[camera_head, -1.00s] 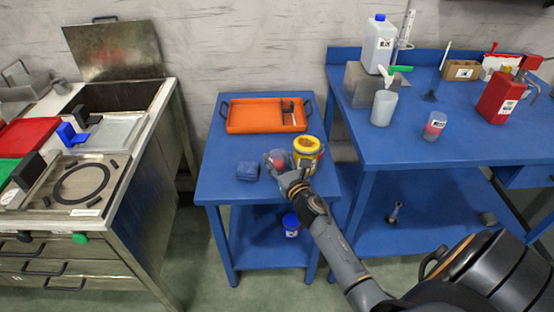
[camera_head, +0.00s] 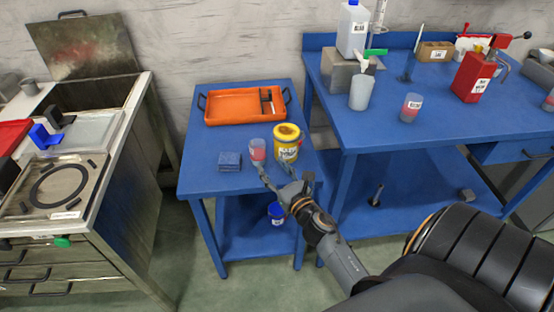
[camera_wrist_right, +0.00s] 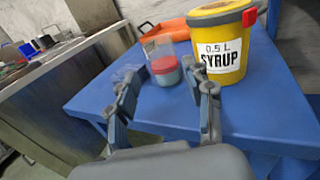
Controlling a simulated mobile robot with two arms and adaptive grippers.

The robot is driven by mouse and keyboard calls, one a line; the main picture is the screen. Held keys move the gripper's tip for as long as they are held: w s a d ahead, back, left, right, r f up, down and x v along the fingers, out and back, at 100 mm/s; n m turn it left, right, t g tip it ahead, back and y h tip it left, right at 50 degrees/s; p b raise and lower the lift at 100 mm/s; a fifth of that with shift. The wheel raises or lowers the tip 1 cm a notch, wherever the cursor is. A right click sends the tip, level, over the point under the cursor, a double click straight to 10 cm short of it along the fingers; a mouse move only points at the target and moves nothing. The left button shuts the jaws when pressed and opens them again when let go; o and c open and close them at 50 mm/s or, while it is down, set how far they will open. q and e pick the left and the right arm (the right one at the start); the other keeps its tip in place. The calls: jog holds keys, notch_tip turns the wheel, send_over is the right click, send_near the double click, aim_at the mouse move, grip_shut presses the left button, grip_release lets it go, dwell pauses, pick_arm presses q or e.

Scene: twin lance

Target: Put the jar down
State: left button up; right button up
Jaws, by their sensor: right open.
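A small clear jar (camera_head: 257,151) with a red layer over a grey one stands upright on the small blue table (camera_head: 205,182), just left of a yellow syrup tub (camera_head: 286,144). The jar also shows in the right wrist view (camera_wrist_right: 163,62), beyond and between my fingers. My right gripper (camera_head: 277,171) is open and empty on the near side of the jar, with its fingers pointing at it. I cannot tell whether a fingertip touches the jar. My left gripper is not in view.
An orange tray (camera_head: 232,106) sits at the back. A taller blue bench (camera_head: 400,140) with bottles stands right, a metal counter (camera_head: 100,150) left. The table's front left is clear.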

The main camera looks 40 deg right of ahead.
jog(key=a+f+m+g+y, duration=0.1)
jog(key=a+f+m+y, duration=0.15)
jog(key=a+m, duration=0.95)
jog(key=s+f+m+g, duration=0.25)
jog(key=f+m, duration=0.25)
jog(key=f, duration=0.5)
jog(key=s+f+m+g, duration=0.2)
jog(key=s+f+m, duration=0.25)
jog(key=f, duration=0.55)
jog(key=s+a+f+m+g, duration=0.2)
jog(key=s+f+m+g, duration=0.4)
jog(key=s+f, duration=1.1)
jog(key=s+f+m+g, duration=0.2)
jog(key=s+f, duration=0.2)
jog(key=s, duration=0.5)
jog(key=s+d+f+m+g, duration=0.1)
jog(key=s+f, duration=0.4)
jog(key=s, duration=0.5)
jog(key=shift+s+f+m+g, duration=0.25)
jog(key=shift+m+g, duration=0.4)
jog(key=shift+g, duration=0.5)
jog(key=shift+r, duration=0.1)
